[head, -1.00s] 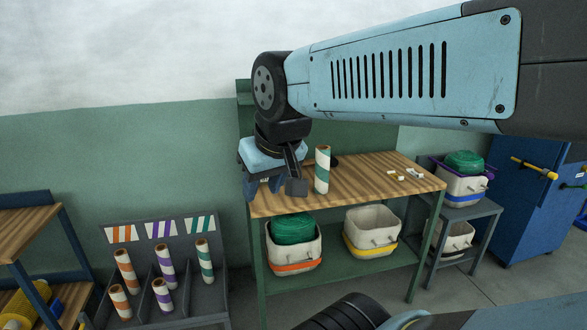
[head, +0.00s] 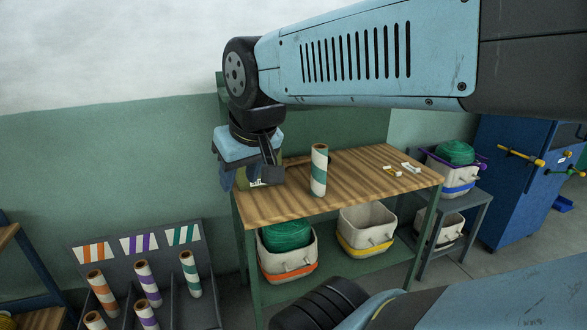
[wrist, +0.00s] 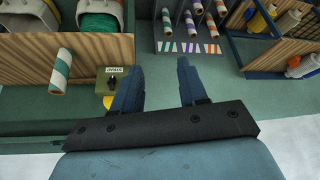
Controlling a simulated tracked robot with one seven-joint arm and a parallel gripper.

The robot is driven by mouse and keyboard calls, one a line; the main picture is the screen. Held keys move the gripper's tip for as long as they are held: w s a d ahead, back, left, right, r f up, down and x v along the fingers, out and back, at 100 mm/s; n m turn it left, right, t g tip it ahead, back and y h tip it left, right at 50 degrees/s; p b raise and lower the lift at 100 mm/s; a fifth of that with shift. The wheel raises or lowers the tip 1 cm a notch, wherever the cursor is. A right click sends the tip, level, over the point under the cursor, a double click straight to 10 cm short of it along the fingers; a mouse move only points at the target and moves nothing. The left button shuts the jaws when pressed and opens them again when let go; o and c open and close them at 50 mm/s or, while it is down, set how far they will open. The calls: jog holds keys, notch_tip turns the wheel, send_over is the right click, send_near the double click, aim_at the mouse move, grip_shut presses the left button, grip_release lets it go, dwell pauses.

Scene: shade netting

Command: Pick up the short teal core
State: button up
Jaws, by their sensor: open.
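A white core with teal spiral stripes (head: 319,170) stands upright on the wooden bench (head: 375,165). It also shows at the left in the wrist view (wrist: 62,72). Another teal-striped core (head: 190,273) stands in the grey rack at lower left; which of the two is shorter is hard to judge. My gripper (head: 241,180) is at the bench's left end, left of the bench core and apart from it. In the wrist view its two fingers (wrist: 160,70) are spread with nothing between them.
An olive box with a white label (head: 268,176) is on the bench beside my gripper. The grey rack (head: 205,308) also holds orange and purple cores. A blue cabinet (head: 515,190) stands right.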

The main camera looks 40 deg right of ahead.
jog(key=shift+w, duration=0.35)
jog(key=shift+o, duration=0.4)
